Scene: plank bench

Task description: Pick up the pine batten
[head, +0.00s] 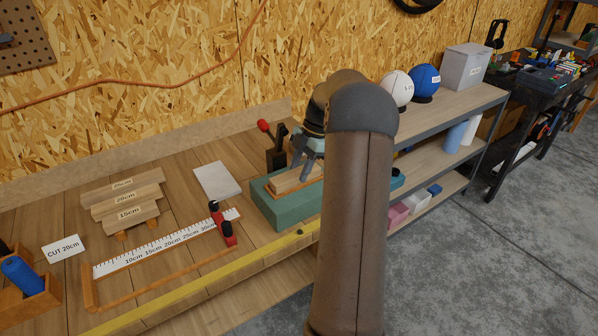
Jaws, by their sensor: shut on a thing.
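The pine batten (288,184) is a pale wooden piece lying at the top of a green block (268,208) on the plank bench. Its right part is hidden behind my arm. My gripper (300,172) reaches down over the batten and is shut on it, with the grey fingers at its sides. I cannot tell whether the batten is lifted clear of the block.
Labelled wood pieces (122,200) are stacked at the left, near a "CUT 20cm" card (64,248). A pale square sheet (217,181) lies left of the block. A dark upright tool (277,152) stands behind it.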

